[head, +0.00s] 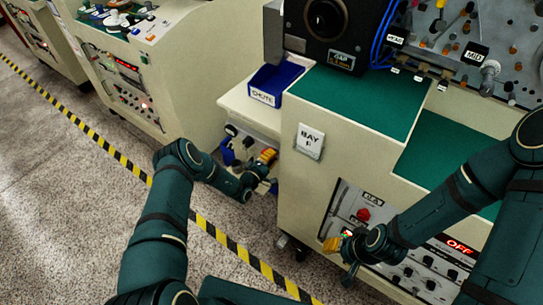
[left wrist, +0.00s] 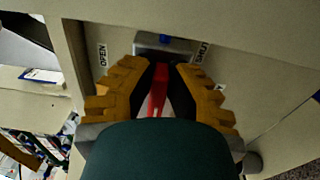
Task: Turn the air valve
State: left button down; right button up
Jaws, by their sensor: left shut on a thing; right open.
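The air valve shows in the left wrist view as a red handle (left wrist: 158,88) in front of a grey fitting (left wrist: 165,46) with a blue part on it. An OPEN label (left wrist: 102,55) is on the left of it and a SHUT label (left wrist: 201,52) on the right. My left gripper (left wrist: 158,78), with orange ribbed fingers, is shut on the red handle. In the head view my left gripper (head: 267,157) is at the recess left of the BAY panel; the handle cannot be made out there. My right gripper (head: 336,244) is open and empty before the control panel.
The control panel (head: 352,207) has a red button and a red OFF display. A blue bin (head: 273,84) sits on the ledge above my left gripper. Green worktops (head: 355,100) lie behind. Yellow-black floor tape (head: 120,157) runs across the open floor on the left.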

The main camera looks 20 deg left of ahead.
pick_arm(q)
jog(key=shift+w+m, duration=0.1)
jog(key=shift+m, duration=0.2)
jog(key=c, duration=1)
grip_release()
jog(key=shift+o, duration=0.2)
jog(key=v, duration=1.2)
